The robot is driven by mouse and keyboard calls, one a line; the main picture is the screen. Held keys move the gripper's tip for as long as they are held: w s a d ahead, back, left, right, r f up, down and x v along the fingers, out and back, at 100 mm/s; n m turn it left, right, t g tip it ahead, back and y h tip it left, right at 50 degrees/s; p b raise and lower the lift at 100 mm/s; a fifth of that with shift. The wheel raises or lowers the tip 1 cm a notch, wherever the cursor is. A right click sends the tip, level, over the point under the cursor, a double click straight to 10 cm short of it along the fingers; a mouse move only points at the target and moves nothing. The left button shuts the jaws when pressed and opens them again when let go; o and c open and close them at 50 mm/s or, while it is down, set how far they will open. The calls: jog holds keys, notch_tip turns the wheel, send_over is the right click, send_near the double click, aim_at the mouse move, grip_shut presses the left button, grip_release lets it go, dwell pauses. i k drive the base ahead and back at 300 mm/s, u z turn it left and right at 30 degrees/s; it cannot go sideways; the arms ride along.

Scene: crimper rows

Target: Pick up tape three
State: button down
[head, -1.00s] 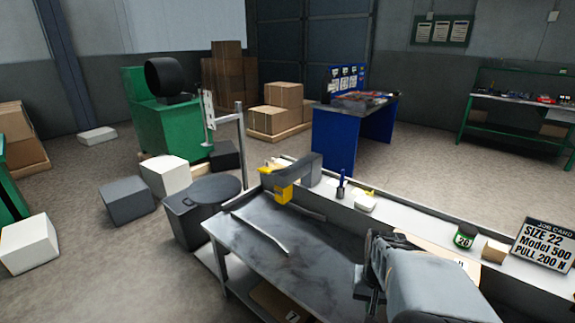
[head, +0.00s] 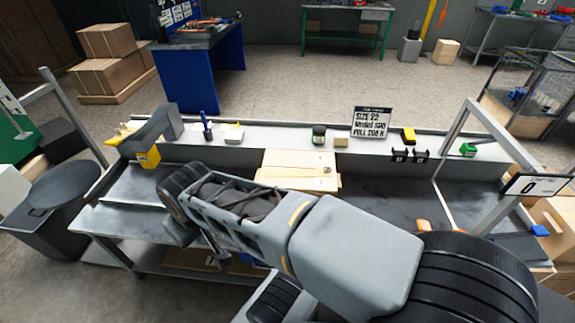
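I cannot pick out tape three; no roll in view carries a readable number three. My gripper (head: 178,202) is at the left end of my arm, over the left part of the grey workbench (head: 125,212). Its fingers are foreshortened, so I cannot tell whether they are open or shut, or whether anything is between them. My arm hides the middle of the bench top.
A yellow-tipped grey tool (head: 148,157) stands at the bench's left. Tan boards (head: 297,168) lie behind my arm. A grey frame (head: 507,140) rises at right.

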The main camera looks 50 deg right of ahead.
aim_at(326, 171)
jog(key=z, duration=1.85)
